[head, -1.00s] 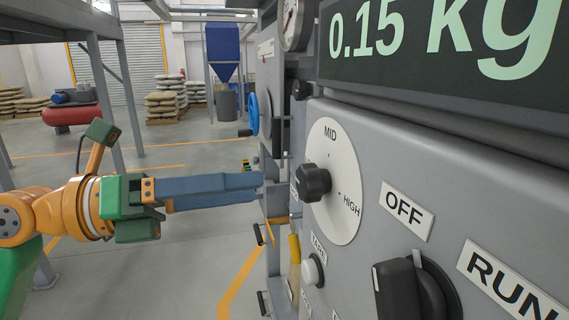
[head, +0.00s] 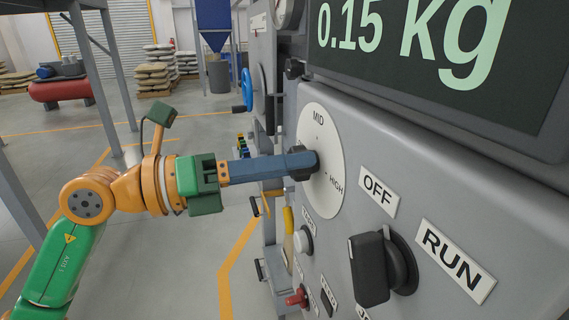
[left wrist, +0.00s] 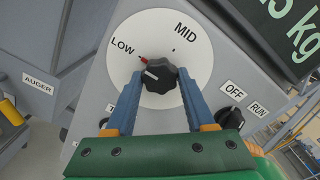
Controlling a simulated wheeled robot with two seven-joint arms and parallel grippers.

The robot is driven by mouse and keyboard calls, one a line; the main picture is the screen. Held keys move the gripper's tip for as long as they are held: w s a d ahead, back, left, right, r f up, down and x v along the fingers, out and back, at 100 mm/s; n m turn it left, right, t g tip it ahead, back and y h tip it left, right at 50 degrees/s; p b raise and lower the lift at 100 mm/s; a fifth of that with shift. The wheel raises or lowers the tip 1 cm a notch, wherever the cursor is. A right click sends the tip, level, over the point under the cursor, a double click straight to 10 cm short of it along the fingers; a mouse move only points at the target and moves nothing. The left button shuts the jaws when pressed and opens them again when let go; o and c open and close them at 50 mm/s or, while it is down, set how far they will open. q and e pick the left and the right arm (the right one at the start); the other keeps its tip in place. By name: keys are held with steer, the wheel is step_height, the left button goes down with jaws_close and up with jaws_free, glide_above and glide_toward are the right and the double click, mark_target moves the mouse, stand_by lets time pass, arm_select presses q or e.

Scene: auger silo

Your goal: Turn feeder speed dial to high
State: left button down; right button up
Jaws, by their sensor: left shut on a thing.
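The feeder speed dial is a black lobed knob (left wrist: 158,76) on a round white plate (head: 330,125) marked LOW, MID and HIGH. In the left wrist view a red pointer on the knob's edge points toward LOW, and HIGH is hidden. In the head view MID and HIGH show, and the blue fingers partly cover the knob (head: 297,149). My left gripper (left wrist: 160,82) is shut on the knob, with one finger on each side of it. My right gripper is in neither current view.
A black OFF/RUN switch (head: 378,267) sits to the right of the dial on the same grey panel. Below are a white button (head: 303,240) and a red button (head: 297,297). A display (head: 440,60) reading 0.15 kg is above. Open floor lies left of the panel.

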arm_select(q)
steer(key=shift+w+m+b, duration=0.1)
steer(key=shift+m+b, duration=4.2)
steer(key=shift+m, duration=13.5)
